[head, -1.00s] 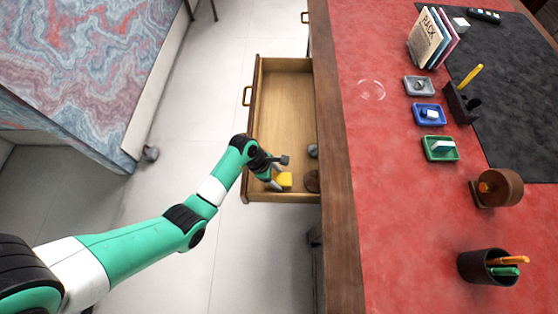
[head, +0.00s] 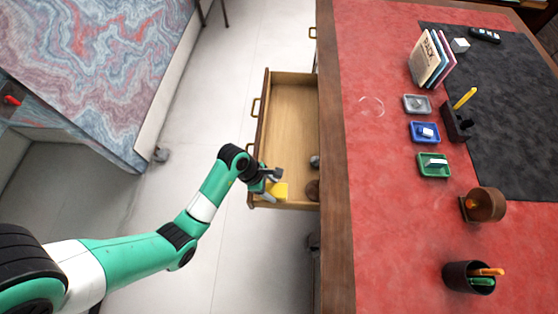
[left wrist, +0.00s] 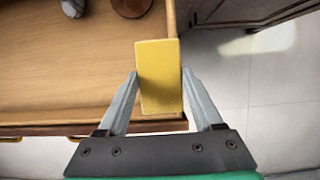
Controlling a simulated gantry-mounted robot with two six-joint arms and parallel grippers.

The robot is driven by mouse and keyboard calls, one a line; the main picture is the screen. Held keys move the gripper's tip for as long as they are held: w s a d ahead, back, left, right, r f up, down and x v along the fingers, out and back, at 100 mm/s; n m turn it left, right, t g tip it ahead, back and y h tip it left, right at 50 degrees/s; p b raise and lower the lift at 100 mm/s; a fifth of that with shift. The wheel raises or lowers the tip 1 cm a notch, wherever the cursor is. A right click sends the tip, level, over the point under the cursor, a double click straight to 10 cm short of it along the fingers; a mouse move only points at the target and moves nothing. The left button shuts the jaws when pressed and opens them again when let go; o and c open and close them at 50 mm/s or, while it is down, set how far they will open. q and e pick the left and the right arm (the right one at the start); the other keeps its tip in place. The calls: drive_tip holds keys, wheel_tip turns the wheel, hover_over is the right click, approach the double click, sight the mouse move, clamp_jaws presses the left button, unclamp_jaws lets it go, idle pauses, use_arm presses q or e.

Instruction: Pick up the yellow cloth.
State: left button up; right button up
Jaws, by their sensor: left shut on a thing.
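The yellow cloth (head: 280,190) is a small folded block at the near end of the open drawer (head: 292,120). It also shows in the left wrist view (left wrist: 159,75), between the two grey fingers. My left gripper (head: 271,188) is shut on the cloth, with a finger on each side of it. In the left wrist view the cloth overlaps the drawer's edge. How high it is above the drawer floor is hard to tell. My right gripper is not in view.
A brown round thing (head: 313,189) and a small grey thing (head: 315,161) lie in the drawer by the desk (head: 385,200). Green, blue and grey trays (head: 434,172), a pen cup (head: 456,277) and books (head: 428,60) stand on the desk. The drawer's middle is clear.

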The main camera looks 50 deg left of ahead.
use_arm(q)
drive_tip(key=s+d+r+p, duration=0.2)
drive_tip(key=s+r+p, duration=0.1)
drive_tip(key=s, duration=0.5)
drive_tip(key=shift+s+d+r, duration=0.15)
drive_tip(key=shift+r, duration=0.15)
